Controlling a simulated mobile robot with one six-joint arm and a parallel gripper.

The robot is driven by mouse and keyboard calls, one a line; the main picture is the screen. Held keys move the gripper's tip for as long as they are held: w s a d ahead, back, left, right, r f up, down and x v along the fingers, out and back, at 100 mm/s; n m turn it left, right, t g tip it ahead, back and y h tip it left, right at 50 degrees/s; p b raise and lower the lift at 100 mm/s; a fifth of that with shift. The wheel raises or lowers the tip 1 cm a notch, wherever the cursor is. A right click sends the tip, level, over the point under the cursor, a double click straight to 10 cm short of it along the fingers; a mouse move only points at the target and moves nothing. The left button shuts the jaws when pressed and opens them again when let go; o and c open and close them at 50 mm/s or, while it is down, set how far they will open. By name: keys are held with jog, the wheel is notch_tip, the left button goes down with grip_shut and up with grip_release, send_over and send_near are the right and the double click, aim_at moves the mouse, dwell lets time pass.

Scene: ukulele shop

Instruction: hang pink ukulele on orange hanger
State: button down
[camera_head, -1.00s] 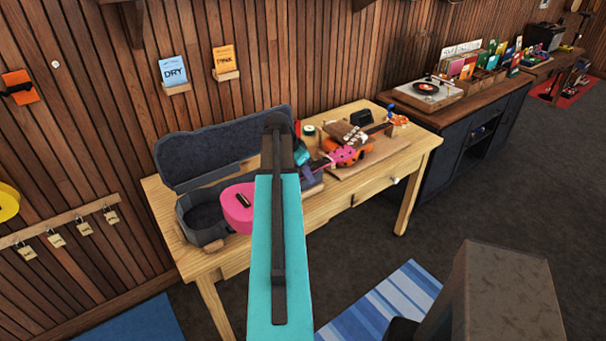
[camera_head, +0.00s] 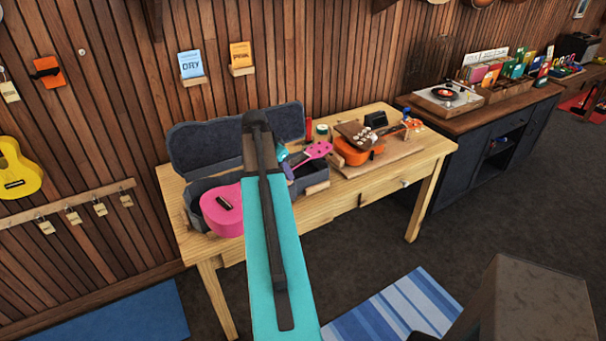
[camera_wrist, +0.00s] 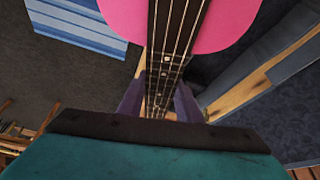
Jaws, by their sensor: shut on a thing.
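The pink ukulele (camera_head: 222,210) is in my gripper (camera_head: 289,165), with its body to the left and its pink head to the right, in front of the open case. My arm hides part of its neck. In the wrist view my gripper (camera_wrist: 160,98) is shut on the neck (camera_wrist: 172,45), with the pink body (camera_wrist: 232,22) beyond the fingers. An orange hanger (camera_head: 48,80) with a dark hook is on the wood wall at the upper left, well apart from the ukulele. Nothing hangs on it.
The open dark case (camera_head: 195,146) is on the wooden table (camera_head: 340,190), with an orange ukulele (camera_head: 352,153) to its right. A yellow ukulele (camera_head: 15,170) hangs at the left wall, above a rail (camera_head: 70,205) with several tags. Floor at the lower left is clear apart from a blue mat (camera_head: 120,318).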

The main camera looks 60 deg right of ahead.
jog(key=w+a+r+n+t+b, duration=0.15)
jog(key=w+a+n, duration=0.25)
jog(key=w+a, duration=0.9)
jog(key=w+a+r+n+t+b, duration=0.15)
jog(key=w+a+n, duration=0.25)
jog(key=w+a, duration=0.95)
jog(key=w+a+r+n+t+y+b, duration=0.1)
jog(key=a+n, duration=0.6)
jog(key=a, duration=0.9)
jog(key=a+r+n+t+y+b, duration=0.1)
jog(key=a+n, duration=0.5)
jog(key=a, duration=1.1)
jog(key=shift+w+a+r+n+t+y+b, duration=0.25)
jog(key=shift+w+r+n+t+y+b, duration=0.25)
jog(key=shift+y+b, duration=0.6)
jog(key=shift+f, duration=0.15)
